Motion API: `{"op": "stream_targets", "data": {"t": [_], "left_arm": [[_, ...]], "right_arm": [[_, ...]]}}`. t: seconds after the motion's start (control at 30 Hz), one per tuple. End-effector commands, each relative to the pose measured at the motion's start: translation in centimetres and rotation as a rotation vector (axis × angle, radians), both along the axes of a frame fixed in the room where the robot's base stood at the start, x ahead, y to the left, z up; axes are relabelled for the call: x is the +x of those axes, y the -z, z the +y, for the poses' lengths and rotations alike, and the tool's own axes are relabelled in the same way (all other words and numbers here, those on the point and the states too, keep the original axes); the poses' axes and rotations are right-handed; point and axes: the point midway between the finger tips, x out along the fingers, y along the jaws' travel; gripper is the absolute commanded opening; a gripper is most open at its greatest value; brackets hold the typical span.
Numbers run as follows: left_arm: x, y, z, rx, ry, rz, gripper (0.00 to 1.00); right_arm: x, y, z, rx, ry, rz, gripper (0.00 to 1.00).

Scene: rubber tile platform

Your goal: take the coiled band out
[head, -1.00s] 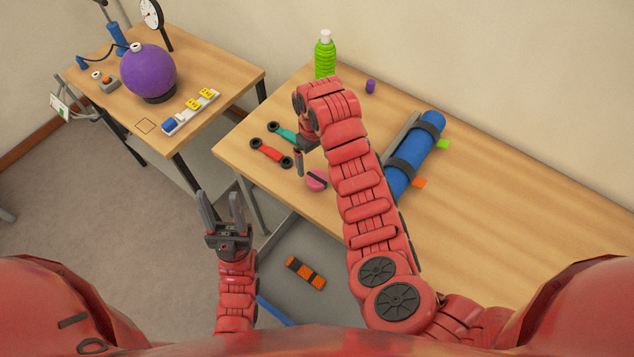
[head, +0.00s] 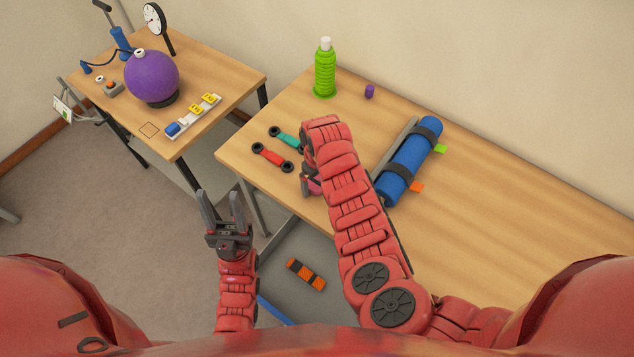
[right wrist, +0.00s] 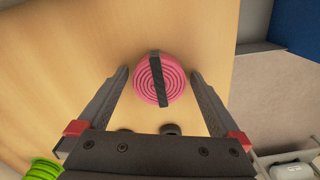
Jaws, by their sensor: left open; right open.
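The coiled band (right wrist: 146,80) is a pink spiral roll with a dark strap across it. In the right wrist view it lies on the wooden table (right wrist: 60,80), between and slightly beyond the fingertips of my open right gripper (right wrist: 158,78). No contact with the fingers is clear. In the head view my right gripper (head: 310,186) is low over the table's near left part, and my arm hides most of it; only a bit of pink shows there. My left gripper (head: 222,208) is open and empty, pointing up, left of the table edge.
Red (head: 271,157) and teal (head: 287,138) handled bands lie just beyond my right gripper. A blue roll (head: 410,162) with dark straps lies right of my arm. A green bottle (head: 325,75) and purple cylinder (head: 369,91) stand behind. An orange block (head: 306,274) lies below the table edge.

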Motion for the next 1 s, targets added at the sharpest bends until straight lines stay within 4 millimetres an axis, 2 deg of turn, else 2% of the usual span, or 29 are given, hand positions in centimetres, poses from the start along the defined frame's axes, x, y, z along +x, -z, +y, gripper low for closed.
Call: {"op": "stream_targets", "data": {"t": [0.13,0.57,1.0], "left_arm": [[0.00,0.02,0.00,0.000,0.000,0.000,0.50],[0.00,0.02,0.00,0.000,0.000,0.000,0.50],[0.00,0.36,0.00,0.000,0.000,0.000,0.50]], "right_arm": [[0.03,-0.02,0.03,0.000,0.000,-0.001,1.00],[0.04,-0.04,0.05,0.001,-0.001,-0.002,0.23],[0.23,-0.47,0.11,0.003,-0.001,-0.007,0.21]]}}
